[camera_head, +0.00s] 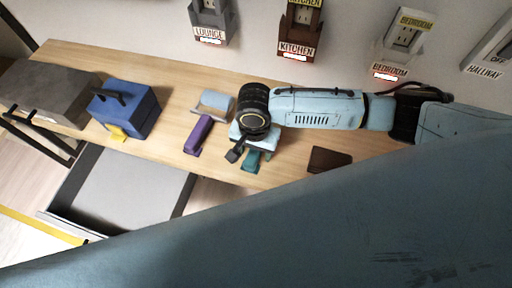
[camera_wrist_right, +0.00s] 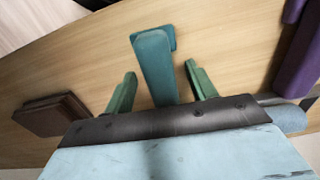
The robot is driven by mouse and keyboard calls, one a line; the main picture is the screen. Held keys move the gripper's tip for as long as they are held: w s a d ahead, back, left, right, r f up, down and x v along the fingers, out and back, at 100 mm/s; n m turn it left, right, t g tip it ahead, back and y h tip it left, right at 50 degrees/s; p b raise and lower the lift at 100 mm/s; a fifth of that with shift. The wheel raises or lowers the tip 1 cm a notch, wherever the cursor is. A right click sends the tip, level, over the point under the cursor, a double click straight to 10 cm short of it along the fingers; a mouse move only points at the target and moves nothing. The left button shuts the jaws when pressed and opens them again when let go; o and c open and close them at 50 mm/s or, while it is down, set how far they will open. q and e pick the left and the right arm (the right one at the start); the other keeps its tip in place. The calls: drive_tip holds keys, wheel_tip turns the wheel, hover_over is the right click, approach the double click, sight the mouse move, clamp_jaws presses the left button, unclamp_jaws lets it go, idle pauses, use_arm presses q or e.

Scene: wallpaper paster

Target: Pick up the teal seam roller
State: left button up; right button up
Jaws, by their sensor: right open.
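The teal seam roller (camera_head: 252,161) lies on the wooden bench, partly hidden under my right gripper (camera_head: 241,150) in the head view. In the right wrist view the teal seam roller (camera_wrist_right: 155,66) runs between the two fingers of my right gripper (camera_wrist_right: 160,69). The fingers are apart, with a visible gap on each side of the roller. Its near end is hidden behind the gripper body. My left gripper is not in view.
A purple tool (camera_head: 199,135) lies left of the roller, and a dark brown block (camera_head: 328,159) lies right. A blue toolbox (camera_head: 136,112) and a grey box (camera_head: 48,92) stand further left on the wooden bench (camera_head: 178,92). An open drawer (camera_head: 128,190) juts out below.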

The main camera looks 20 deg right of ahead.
drive_tip(key=shift+c, duration=0.3)
drive_tip(key=c, duration=1)
